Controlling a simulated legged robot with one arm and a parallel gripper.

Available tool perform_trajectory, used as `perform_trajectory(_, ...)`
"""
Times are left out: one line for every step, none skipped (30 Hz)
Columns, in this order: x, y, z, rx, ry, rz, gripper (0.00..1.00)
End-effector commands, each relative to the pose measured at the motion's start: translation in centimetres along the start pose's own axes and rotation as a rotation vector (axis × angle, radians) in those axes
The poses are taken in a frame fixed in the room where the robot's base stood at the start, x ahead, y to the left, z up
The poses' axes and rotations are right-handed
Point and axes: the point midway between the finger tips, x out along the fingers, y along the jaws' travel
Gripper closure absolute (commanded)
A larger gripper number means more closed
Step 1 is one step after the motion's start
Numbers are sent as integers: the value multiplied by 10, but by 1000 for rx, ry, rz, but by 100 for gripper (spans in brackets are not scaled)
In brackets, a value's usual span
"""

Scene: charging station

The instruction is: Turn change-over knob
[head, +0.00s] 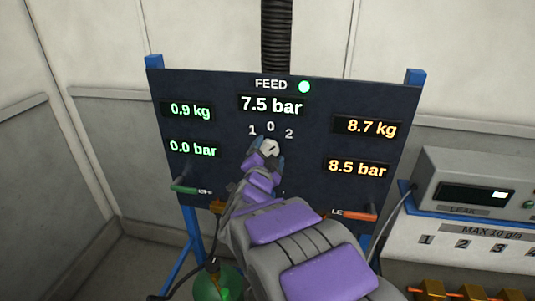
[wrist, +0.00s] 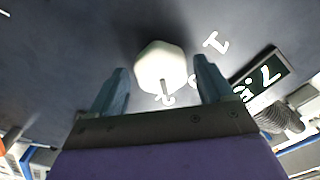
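The change-over knob (head: 270,147) is a white, faceted knob on the dark feed panel, below the digits 1, 0 and 2. In the wrist view, my gripper (wrist: 160,72) is open, with a visible gap between each finger and the knob. My purple and grey arm hides the lower middle of the panel in the head view.
The dark panel (head: 225,100) shows a lit green lamp (head: 304,87) and several readouts. A green-handled lever (head: 184,189) is low left and an orange-handled lever (head: 360,215) low right. A grey leak instrument (head: 470,185) stands at right. A black hose (head: 275,35) rises above the panel.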

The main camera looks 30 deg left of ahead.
Motion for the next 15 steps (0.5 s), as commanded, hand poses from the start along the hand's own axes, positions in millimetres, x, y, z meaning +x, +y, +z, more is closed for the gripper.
perform_trajectory(0,0,0,0,0,-1,14)
perform_trajectory(-1,0,0,0,0,-1,13)
perform_trajectory(-1,0,-1,0,0,-1,13)
perform_trajectory(-1,0,-1,0,1,-1,13)
perform_trajectory(-1,-1,-1,0,1,-2,13)
perform_trajectory(-1,-1,-1,0,1,-2,13)
perform_trajectory(-1,0,-1,0,1,-2,13)
perform_trajectory(-1,0,-2,0,1,-2,13)
perform_trajectory(-2,0,-2,0,1,-2,13)
perform_trajectory(-3,-1,-2,0,1,-2,13)
perform_trajectory(-4,-1,-2,0,0,-2,13)
perform_trajectory(-7,-1,-1,0,0,-2,13)
perform_trajectory(-10,-1,-1,0,-1,-2,13)
perform_trajectory(-13,-1,-1,0,-1,-2,13)
perform_trajectory(-19,-1,-1,0,-2,-2,13)
